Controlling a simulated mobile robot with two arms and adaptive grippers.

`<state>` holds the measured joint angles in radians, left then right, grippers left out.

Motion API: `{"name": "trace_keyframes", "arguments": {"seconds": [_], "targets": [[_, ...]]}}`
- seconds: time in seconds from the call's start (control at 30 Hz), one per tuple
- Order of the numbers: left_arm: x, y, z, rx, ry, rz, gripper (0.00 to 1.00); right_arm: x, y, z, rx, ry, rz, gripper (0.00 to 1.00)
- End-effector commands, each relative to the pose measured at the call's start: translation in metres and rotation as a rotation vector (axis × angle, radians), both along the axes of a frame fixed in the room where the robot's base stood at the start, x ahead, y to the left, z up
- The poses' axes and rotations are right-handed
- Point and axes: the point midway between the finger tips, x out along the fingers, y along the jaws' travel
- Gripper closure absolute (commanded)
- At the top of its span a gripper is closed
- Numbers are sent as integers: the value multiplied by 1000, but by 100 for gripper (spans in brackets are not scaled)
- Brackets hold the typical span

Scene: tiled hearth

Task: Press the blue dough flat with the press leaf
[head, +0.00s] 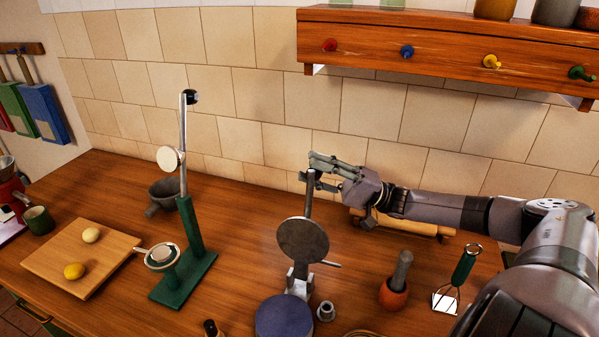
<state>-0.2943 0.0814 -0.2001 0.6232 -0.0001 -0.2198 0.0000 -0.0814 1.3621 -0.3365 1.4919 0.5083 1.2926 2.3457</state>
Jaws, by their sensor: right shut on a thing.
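The press stands at the bottom centre of the head view. Its round dark press leaf (303,240) is raised and tilted up on the hinge. A lever rod (309,207) rises from the leaf. My right gripper (312,173) is shut on the top end of this rod. In front of the hinge is a flat round blue disc (284,316), partly cut off by the lower picture edge. I cannot tell whether this is the blue dough or the press's lower plate. The leaf is well apart from it. My left gripper is out of view.
Left of the press stands a green juicer-like stand (190,230) with a tall rod. A board (80,258) with two yellowish balls lies further left. Right are an orange pot (393,293) and a masher (463,268); a rolling pin (405,226) lies behind. A peg shelf (450,48) hangs above.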

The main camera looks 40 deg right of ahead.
Motion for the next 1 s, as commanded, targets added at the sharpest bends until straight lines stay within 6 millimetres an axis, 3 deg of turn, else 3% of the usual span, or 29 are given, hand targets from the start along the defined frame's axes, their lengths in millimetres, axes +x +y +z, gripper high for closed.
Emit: {"name": "trace_keyframes", "arguments": {"seconds": [0.1,0.67,0.7,0.9,1.0], "targets": [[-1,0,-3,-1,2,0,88,0,-7,-12,19,30,-6,100],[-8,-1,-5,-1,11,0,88,0,-13,-17,48,51,-3,100],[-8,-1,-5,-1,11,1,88,0,-12,-17,48,51,-3,69],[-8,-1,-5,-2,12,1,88,0,-12,-15,50,48,-2,55],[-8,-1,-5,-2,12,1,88,0,-13,-14,51,46,-1,54]]}}
